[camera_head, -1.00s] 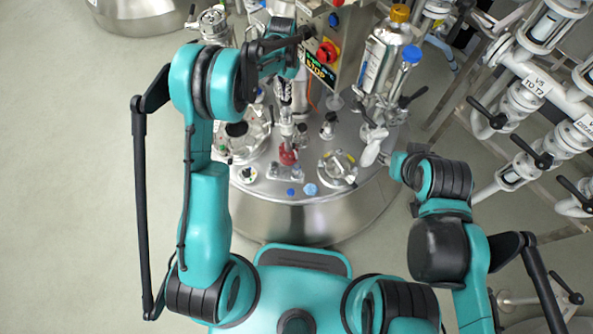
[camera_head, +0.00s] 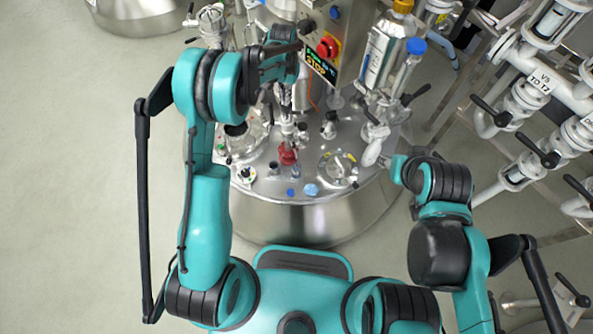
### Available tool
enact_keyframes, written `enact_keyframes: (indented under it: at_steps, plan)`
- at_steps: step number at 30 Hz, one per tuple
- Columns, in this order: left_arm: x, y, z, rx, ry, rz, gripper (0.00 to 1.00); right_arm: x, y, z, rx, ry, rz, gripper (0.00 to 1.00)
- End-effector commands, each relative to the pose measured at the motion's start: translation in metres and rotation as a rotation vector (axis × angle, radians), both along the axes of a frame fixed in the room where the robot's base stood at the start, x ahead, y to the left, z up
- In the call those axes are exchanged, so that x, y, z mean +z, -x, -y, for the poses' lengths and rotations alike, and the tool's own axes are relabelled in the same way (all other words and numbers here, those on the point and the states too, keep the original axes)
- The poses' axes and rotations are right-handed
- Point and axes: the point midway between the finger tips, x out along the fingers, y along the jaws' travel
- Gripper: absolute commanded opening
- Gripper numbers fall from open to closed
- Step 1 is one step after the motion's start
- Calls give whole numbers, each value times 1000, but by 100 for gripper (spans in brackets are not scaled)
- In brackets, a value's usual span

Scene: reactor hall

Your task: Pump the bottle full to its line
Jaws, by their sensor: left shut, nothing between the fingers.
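My left gripper (camera_head: 287,118) hangs over the steel vessel lid (camera_head: 330,205), pointing down. It looks shut and empty, just above a red-based fitting (camera_head: 288,155); whether it touches the fitting's top is unclear. A clear glass piece with a blue cap (camera_head: 416,46) stands at the lid's right side, beside a silvery cylinder with a gold cap (camera_head: 382,58). I cannot tell which of these, if any, is the bottle to be filled, and no fill line can be read. My right arm ends near a pale rounded piece (camera_head: 372,153); its fingers cannot be made out.
A control box with a red knob and a lit STOP display (camera_head: 321,67) stands behind the gripper. Round ports (camera_head: 337,167) and small blue caps (camera_head: 311,189) dot the lid. White piping with black levers (camera_head: 538,152) fills the right. The floor at left is clear.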

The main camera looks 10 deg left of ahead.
Motion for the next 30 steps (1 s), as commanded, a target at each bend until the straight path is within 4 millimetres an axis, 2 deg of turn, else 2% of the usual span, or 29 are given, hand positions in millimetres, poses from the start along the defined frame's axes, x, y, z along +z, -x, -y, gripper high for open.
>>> enact_keyframes:
  at_steps: [2, 11, 30]
  plan:
    - [-5, 0, 0, 0, 0, -1, 0, -4, 0, 0, 0, 0, 0, 40]
    - [0, 0, 0, 0, 0, -1, 0, 0, 0, 0, 0, 0, 0, 40]
    - [46, 0, 0, 0, 0, -1, 0, 28, 0, 0, 0, 0, 0, 40]
